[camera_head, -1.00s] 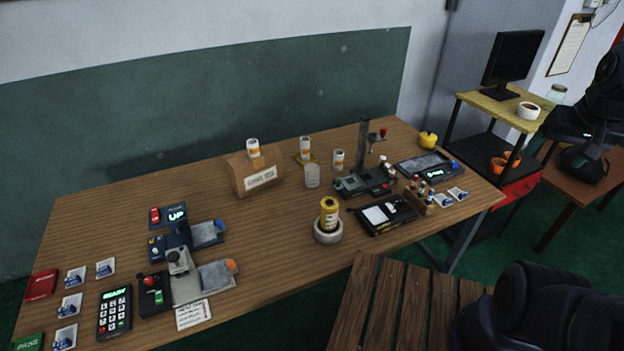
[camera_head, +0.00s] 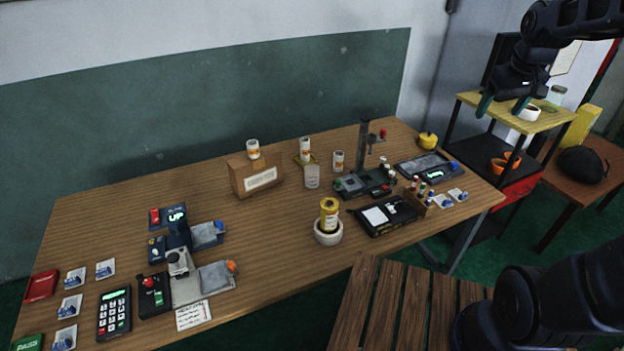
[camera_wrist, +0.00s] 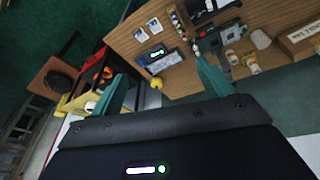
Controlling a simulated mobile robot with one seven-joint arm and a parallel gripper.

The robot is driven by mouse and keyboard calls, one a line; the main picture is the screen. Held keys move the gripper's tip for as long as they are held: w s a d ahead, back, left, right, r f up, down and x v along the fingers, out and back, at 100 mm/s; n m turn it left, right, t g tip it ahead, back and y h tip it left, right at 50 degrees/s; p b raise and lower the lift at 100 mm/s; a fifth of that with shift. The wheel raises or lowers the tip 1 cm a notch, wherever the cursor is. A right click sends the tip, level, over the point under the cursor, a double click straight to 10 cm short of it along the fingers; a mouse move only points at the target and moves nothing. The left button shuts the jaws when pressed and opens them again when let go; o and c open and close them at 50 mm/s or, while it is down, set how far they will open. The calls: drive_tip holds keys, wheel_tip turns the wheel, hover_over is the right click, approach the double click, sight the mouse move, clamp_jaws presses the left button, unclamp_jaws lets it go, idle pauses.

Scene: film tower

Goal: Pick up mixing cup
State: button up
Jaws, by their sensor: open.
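A translucent cup (camera_head: 312,177), which looks like the mixing cup, stands upright at the middle of the wooden table (camera_head: 120,220), in front of the white canisters with orange labels. It also seems to show in the wrist view (camera_wrist: 260,40), small and at an angle. A white cup with dark contents (camera_head: 529,111) stands on the yellow cart top. My gripper (camera_head: 503,106) is open and empty. It is in the air at the upper right over the cart, well away from the translucent cup. Its two green fingers stand apart in the wrist view (camera_wrist: 163,85).
A vertical stand (camera_head: 364,150), black devices (camera_head: 387,214) and a small bottle rack (camera_head: 420,200) crowd the table's right half. A slatted bench (camera_head: 395,310) stands in front.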

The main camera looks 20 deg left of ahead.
drive_tip(key=w+a+f+n+g, duration=0.1)
drive_tip(key=w+a+f+n, duration=0.3)
drive_tip(key=w+a, duration=0.65)
drive_tip(key=n+g, duration=0.2)
drive_tip(key=n, duration=0.7)
hover_over(312, 177)
drive_tip(key=w, duration=0.2)
wheel_tip(312, 177, down, 33)
drive_tip(key=shift+h, duration=0.3)
drive_tip(key=shift+w+a+f, duration=0.15)
drive_tip(key=shift+a+f, duration=0.05)
drive_tip(key=shift+f, duration=0.75)
drive_tip(key=shift+w+a+f, duration=0.1)
drive_tip(key=shift+a+f, duration=0.15)
drive_tip(key=shift+f, duration=0.65)
drive_tip(key=shift+w+a+f, duration=0.15)
drive_tip(key=shift+a+f, duration=0.05)
drive_tip(key=shift+f, duration=0.75)
drive_tip(key=c, duration=1.1)
